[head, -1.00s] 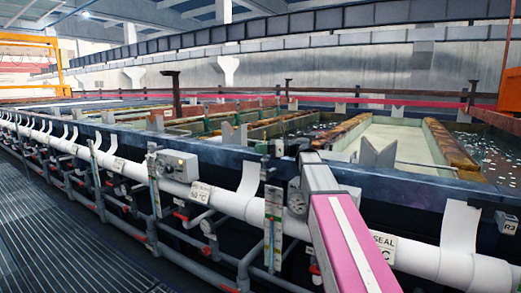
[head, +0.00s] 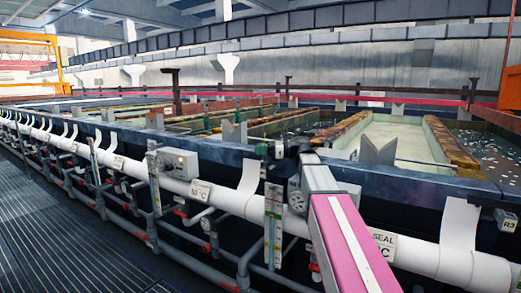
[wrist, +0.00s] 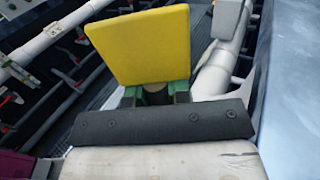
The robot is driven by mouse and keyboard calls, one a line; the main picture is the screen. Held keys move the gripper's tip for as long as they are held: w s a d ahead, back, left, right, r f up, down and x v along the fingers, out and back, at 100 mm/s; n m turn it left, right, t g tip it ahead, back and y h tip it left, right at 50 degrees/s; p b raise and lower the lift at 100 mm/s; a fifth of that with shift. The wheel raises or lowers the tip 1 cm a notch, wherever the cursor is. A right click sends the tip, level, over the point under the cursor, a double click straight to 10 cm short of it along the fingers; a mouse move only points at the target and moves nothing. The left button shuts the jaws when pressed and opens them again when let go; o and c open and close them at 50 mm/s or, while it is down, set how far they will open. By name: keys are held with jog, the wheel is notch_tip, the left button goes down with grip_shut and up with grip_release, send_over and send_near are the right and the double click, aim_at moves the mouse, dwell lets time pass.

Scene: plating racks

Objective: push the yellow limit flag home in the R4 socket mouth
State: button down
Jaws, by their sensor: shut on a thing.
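The yellow limit flag (wrist: 138,45) is a flat square plate in the wrist view, above a dark round stem. My gripper (wrist: 155,95) has green fingers on either side of that stem and is shut on it. In the head view my gripper (head: 278,149) is a small dark shape by the tank's front rim, and the flag cannot be made out there. I cannot identify the R4 socket mouth in either view. A tag reading R3 (head: 509,223) shows at the far right of the head view.
A long white pipe (head: 230,199) with gauges and valves runs along the tank front below my gripper. Grey V-shaped saddles (head: 377,151) stand on the rim (head: 420,183). Open baths lie behind it. A grated walkway (head: 60,245) is at the left.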

jog(key=shift+s+f, duration=0.1)
jog(key=shift+f, duration=0.55)
